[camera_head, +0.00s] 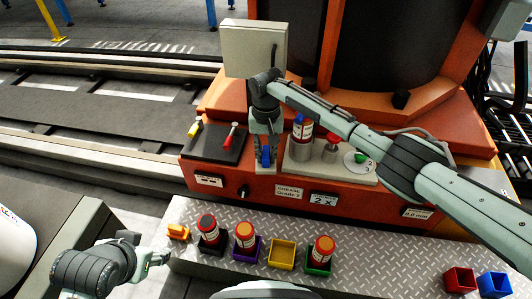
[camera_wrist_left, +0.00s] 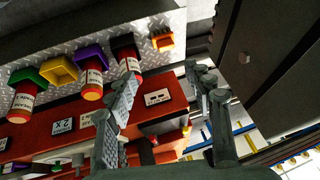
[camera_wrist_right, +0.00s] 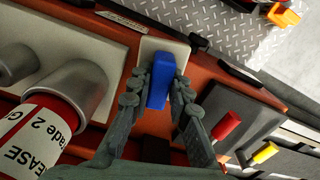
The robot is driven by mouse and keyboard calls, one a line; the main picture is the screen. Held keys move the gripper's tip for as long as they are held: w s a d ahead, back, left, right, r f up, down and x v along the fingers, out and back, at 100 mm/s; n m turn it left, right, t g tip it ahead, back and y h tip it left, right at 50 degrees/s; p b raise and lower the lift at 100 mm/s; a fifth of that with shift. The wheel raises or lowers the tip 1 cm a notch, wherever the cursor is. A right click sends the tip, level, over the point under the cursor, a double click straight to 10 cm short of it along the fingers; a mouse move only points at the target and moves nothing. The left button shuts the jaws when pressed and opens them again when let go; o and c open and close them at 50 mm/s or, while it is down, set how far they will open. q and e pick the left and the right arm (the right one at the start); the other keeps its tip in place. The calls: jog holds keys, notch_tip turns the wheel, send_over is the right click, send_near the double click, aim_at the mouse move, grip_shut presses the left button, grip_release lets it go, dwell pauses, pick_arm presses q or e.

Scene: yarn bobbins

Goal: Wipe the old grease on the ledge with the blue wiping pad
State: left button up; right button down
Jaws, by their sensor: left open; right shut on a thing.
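The blue wiping pad (camera_head: 265,158) is between the fingers of my right gripper (camera_head: 264,147), at the front of the orange machine. In the right wrist view the pad (camera_wrist_right: 160,78) stands between the closed fingertips of my right gripper (camera_wrist_right: 159,90), over a small pale plate (camera_wrist_right: 152,48). I cannot tell whether pad and plate touch. The orange ledge (camera_head: 222,176) runs to both sides of the pad. I cannot make out old grease on it. My left gripper (camera_head: 158,259) is open and empty at the lower left, far from the pad.
A dark panel (camera_head: 218,145) with red and yellow handles lies left of the pad. A pale plate (camera_head: 298,166) with a grease cartridge (camera_head: 302,127) in a grey holder is close on its right. Several cartridges and coloured bins stand on the metal tread plate (camera_head: 385,262) in front.

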jog(key=shift+r+p, duration=0.8)
jog(key=shift+r, duration=0.15)
jog(key=shift+r+p, duration=0.7)
jog(key=shift+p, duration=0.35)
pick_arm(q)
notch_tip(320, 180, down, 9)
jog(key=s+a+g, duration=0.1)
jog(key=a+g, duration=0.1)
jog(key=shift+s, duration=0.3)
pick_arm(e)
jog(key=shift+r, duration=0.1)
pick_arm(q)
jog(key=shift+a+r, duration=0.1)
jog(key=shift+r, duration=0.05)
pick_arm(e)
notch_tip(320, 180, up, 3)
jog(key=p, duration=0.4)
jog(key=shift+r, duration=0.1)
pick_arm(q)
notch_tip(320, 180, up, 4)
jog(key=shift+f, duration=0.1)
